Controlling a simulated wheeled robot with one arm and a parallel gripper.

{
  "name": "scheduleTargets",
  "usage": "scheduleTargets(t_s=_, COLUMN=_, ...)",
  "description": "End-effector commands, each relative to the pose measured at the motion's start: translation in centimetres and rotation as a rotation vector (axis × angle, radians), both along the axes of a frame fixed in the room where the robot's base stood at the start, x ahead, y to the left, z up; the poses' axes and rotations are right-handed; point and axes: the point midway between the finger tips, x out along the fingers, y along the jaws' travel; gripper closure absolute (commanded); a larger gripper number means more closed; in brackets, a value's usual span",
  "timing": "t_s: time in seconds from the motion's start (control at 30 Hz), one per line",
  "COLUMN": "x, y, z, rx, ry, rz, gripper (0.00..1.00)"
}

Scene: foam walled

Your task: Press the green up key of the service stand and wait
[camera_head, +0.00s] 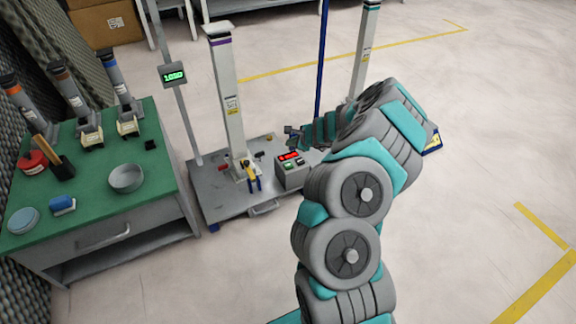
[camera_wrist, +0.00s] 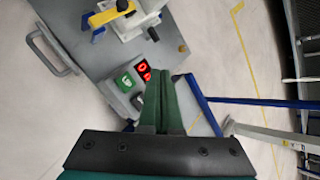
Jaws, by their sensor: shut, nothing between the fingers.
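The service stand is a low grey platform (camera_head: 215,205) with an upright white column (camera_head: 226,95). My gripper (camera_head: 291,132) is above and behind the box in the head view. In the wrist view its dark green fingers (camera_wrist: 161,75) are together and empty, just right of the display and apart from the green key. Contact with the box cannot be told.
A yellow-and-blue clamp (camera_head: 250,172) is at the column's foot. A post holds a green readout (camera_head: 174,76) showing what looks like 1050. A green-topped bench (camera_head: 95,185) with tools stands left. A blue post (camera_head: 322,60) rises behind my gripper. Open floor (camera_head: 470,150) lies right.

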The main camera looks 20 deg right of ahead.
Motion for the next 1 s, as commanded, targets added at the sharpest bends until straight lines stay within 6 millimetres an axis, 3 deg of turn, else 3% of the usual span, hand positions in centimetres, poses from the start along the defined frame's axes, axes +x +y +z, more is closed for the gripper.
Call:
scheduleTargets(t_s=0.27, x=0.0, y=0.0, z=-2.3, rx=0.0, ry=0.001, rz=0.001, gripper=1.0)
scheduleTargets(t_s=0.7, x=0.0, y=0.1, z=-7.8, rx=0.001, ry=-0.001, rz=0.001, gripper=1.0)
scheduleTargets(t_s=1.0, x=0.0, y=0.0, z=-8.7, rx=-0.001, ry=-0.001, rz=0.0, gripper=1.0)
